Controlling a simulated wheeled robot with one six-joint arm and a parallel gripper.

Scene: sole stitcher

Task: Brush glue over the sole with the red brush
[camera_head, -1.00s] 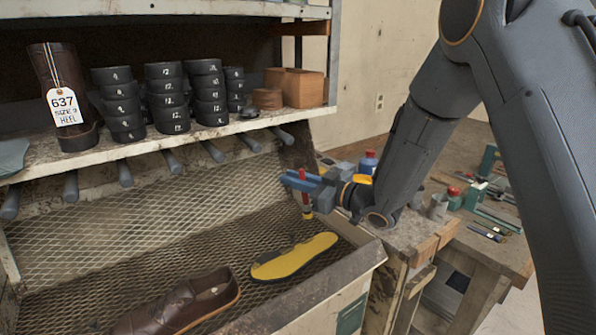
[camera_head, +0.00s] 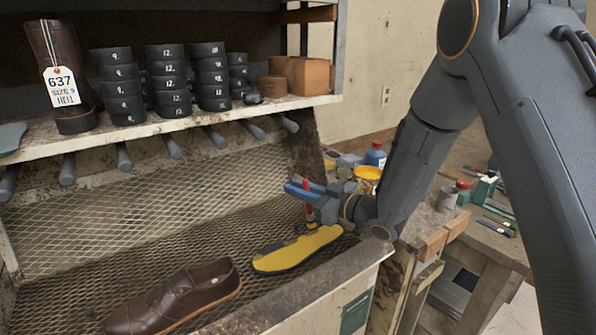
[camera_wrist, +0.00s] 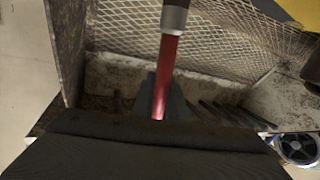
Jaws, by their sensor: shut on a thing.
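The sole (camera_head: 300,249) is a flat shape lying in the mesh-floored tray, yellow on top with a dark edge, and a dark patch shows along its far side. My gripper (camera_head: 309,194) is shut on the red brush (camera_head: 310,212), just above the far right part of the sole. The brush points down, and its lower end is at or very near the sole; I cannot tell whether it touches. In the wrist view the brush (camera_wrist: 168,72) runs up from my gripper (camera_wrist: 163,98) to a metal collar. A yellow bit of the sole (camera_wrist: 302,10) shows at the top right; the bristles are out of view.
A brown shoe (camera_head: 178,298) lies in the tray left of the sole. The tray's front wall (camera_head: 285,303) rises nearby. Black heel stacks (camera_head: 168,80) and a tagged boot (camera_head: 66,75) stand on the shelf. A yellow-topped pot (camera_head: 368,173) and blue bottle (camera_head: 375,155) stand behind my arm.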

